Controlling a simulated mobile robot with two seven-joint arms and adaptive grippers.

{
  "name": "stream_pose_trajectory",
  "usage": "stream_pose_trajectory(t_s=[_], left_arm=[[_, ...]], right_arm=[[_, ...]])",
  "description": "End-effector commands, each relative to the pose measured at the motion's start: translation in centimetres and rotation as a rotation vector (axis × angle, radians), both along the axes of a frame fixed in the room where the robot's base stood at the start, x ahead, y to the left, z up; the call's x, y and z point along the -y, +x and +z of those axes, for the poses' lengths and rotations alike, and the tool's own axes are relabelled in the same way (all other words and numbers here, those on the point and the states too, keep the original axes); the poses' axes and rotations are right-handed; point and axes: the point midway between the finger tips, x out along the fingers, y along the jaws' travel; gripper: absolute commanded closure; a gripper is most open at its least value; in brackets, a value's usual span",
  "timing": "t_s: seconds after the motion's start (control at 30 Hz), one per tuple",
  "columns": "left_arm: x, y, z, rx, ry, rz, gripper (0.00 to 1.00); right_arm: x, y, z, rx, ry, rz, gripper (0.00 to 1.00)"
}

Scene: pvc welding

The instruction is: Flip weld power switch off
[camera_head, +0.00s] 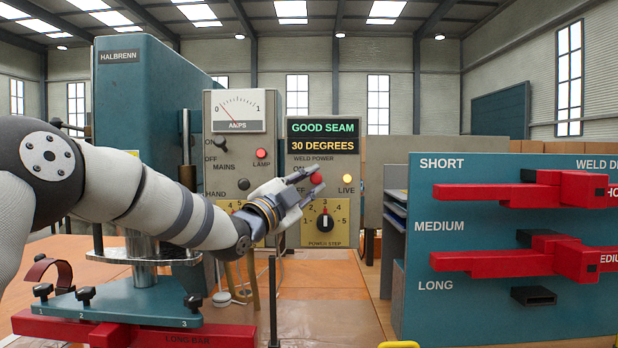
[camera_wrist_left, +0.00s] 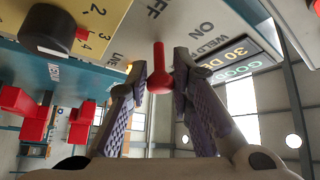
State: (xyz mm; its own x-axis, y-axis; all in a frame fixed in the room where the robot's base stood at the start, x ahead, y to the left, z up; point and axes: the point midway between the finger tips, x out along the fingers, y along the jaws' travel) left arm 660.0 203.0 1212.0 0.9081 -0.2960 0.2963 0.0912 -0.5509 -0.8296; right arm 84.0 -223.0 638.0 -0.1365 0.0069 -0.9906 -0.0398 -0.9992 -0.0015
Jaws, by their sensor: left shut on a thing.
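The weld power switch is a red lever with a round knob (camera_head: 316,179) on the grey control panel, under the WELD POWER label. In the left wrist view the red lever (camera_wrist_left: 159,72) stands out from the panel between the two finger pads. My left gripper (camera_head: 308,188) reaches in from the left and is shut on this lever; its fingers hide the OFF label in part. I cannot tell for sure whether the lever is at ON or OFF. The yellow LIVE lamp (camera_head: 347,178) looks lit. My right gripper is not in view.
Above the switch a display (camera_head: 323,136) reads GOOD SEAM and 30 DEGREES. A power step knob (camera_head: 325,222) sits just below my gripper. The teal press (camera_head: 135,90) stands left. A teal rack (camera_head: 440,300) with red bars (camera_head: 490,262) stands right.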

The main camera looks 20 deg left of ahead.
Motion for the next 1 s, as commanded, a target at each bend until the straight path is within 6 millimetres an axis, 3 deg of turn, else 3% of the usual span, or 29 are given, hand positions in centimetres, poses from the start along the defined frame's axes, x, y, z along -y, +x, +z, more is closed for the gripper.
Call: stream_pose_trajectory(t_s=[0.4,1.0], left_arm=[[-0.1,0.8,-2.6,0.315,0.093,0.0,1.0],[-0.3,1.0,-2.7,0.505,0.145,0.003,1.0]], right_arm=[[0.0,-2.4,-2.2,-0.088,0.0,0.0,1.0],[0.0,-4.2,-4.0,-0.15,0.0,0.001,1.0]])
